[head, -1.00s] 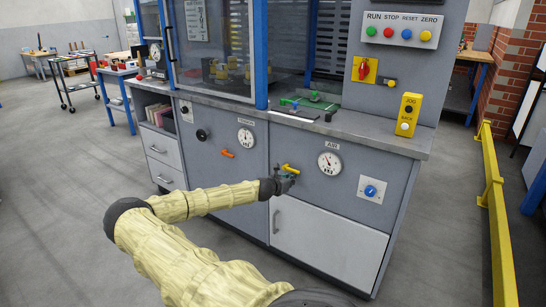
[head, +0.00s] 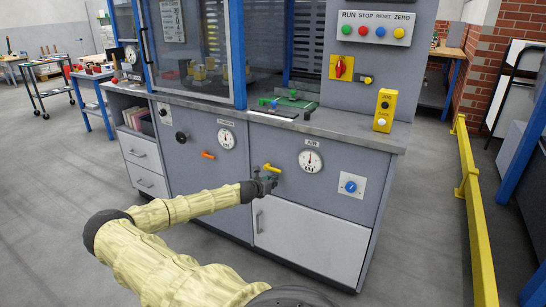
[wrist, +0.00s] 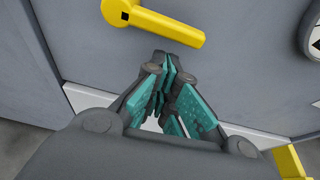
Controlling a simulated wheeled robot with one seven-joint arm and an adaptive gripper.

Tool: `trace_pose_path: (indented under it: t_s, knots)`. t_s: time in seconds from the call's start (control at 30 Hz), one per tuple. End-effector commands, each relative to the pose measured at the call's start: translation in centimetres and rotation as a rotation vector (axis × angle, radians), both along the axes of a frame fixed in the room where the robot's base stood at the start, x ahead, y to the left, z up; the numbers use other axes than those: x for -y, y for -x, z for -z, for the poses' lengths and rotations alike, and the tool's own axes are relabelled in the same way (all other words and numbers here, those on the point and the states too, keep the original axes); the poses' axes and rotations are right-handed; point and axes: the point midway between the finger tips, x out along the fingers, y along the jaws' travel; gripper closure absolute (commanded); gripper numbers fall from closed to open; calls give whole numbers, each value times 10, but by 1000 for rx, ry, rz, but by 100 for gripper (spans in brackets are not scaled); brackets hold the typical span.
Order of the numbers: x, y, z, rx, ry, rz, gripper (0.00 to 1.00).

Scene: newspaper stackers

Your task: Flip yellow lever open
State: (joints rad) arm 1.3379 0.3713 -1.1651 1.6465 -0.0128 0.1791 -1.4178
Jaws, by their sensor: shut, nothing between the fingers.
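The yellow lever (head: 273,168) sits on the grey cabinet front, left of the AIR gauge (head: 311,161). In the wrist view the yellow lever (wrist: 155,22) runs from its hub at upper left, sloping slightly down to the right. My gripper (head: 268,181) is at the lever, just below it in the head view. In the wrist view my gripper (wrist: 165,68) is shut and empty, with teal pads together and tips just under the lever's arm. I cannot tell whether the tips touch the lever.
An orange lever (head: 208,155) and another gauge (head: 226,138) are on the panel to the left. A blue knob (head: 350,187) is to the right. A white drawer front (head: 305,240) lies below. A yellow rail (head: 474,215) stands on the right floor.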

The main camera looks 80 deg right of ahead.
Motion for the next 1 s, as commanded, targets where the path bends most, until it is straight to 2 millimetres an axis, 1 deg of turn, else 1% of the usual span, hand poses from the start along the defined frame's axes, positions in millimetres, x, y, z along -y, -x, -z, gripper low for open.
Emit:
trace_pose_path:
  t_s: [0.03, 0.13, 0.17, 0.2, 0.5, 0.6, 0.8, 1.0]
  knots:
    - [0, 0, 14, -2, -1, -1, 100]
    - [0, 0, 32, -4, -1, -1, 100]
    - [-3, -2, 29, -2, -1, -2, 100]
    - [-10, -5, 21, -1, -2, -2, 100]
    - [-54, -18, 2, -1, 3, -1, 100]
    - [-66, -23, -2, 0, 2, -1, 100]
    - [-82, -28, -5, -1, -1, 0, 100]
    - [-89, -30, -7, 0, -1, 0, 100]
